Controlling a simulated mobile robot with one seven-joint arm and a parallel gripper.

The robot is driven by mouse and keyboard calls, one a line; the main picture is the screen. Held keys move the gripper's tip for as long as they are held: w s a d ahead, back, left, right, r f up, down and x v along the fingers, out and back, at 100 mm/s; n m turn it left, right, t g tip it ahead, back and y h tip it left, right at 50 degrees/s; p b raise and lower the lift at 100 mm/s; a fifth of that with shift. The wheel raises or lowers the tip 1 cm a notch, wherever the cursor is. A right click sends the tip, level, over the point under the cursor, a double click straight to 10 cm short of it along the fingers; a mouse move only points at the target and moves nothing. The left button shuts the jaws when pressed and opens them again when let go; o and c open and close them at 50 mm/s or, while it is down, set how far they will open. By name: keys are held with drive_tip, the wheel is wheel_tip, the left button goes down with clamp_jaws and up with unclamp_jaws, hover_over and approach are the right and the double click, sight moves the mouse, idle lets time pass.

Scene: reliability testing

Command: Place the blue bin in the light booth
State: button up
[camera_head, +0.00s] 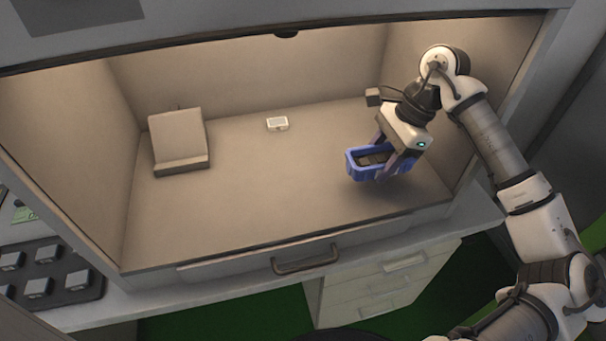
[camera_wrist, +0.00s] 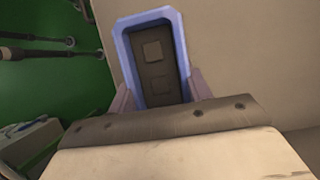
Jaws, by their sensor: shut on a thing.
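The blue bin (camera_head: 364,174) is a small open rectangular box. It is inside the light booth (camera_head: 240,215), above the right part of its floor near the front edge, with a shadow beneath it. My gripper (camera_head: 390,163) is shut on the bin's side walls and comes from the right. In the wrist view the bin's blue rim (camera_wrist: 121,50) shows ahead of my gripper (camera_wrist: 160,93), with dark contents holding two squarish pieces inside. Whether the bin's underside touches the booth floor is hard to tell.
A grey angled stand (camera_head: 180,138) is at the booth's back left. A small white device (camera_head: 277,124) lies at the back middle. The booth floor between them and the bin is clear. A dark tray (camera_head: 52,273) with several grey blocks sits outside at the lower left.

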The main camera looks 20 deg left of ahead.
drive_tip(key=shift+w+a, duration=0.1)
drive_tip(key=shift+w, duration=0.1)
drive_tip(key=p, duration=0.5)
approach(286, 199)
drive_tip(key=shift+f, duration=0.95)
drive_tip(key=shift+s+a+f, duration=0.1)
drive_tip(key=shift+s+a, duration=0.15)
drive_tip(key=shift+a, duration=0.25)
drive_tip(key=shift+s+a+f+p, duration=0.35)
drive_tip(key=shift+s+a+p, duration=0.1)
drive_tip(key=shift+a+p, duration=0.2)
wheel_tip(286, 199, down, 2)
drive_tip(key=shift+d+f+p, duration=0.1)
drive_tip(key=shift+f+p, duration=0.05)
drive_tip(key=shift+p, duration=0.35)
drive_tip(key=shift+f, duration=0.35)
drive_tip(key=shift+f+b, duration=0.2)
drive_tip(key=shift+b, duration=0.2)
drive_tip(key=o, duration=1)
drive_tip(key=shift+r, duration=0.1)
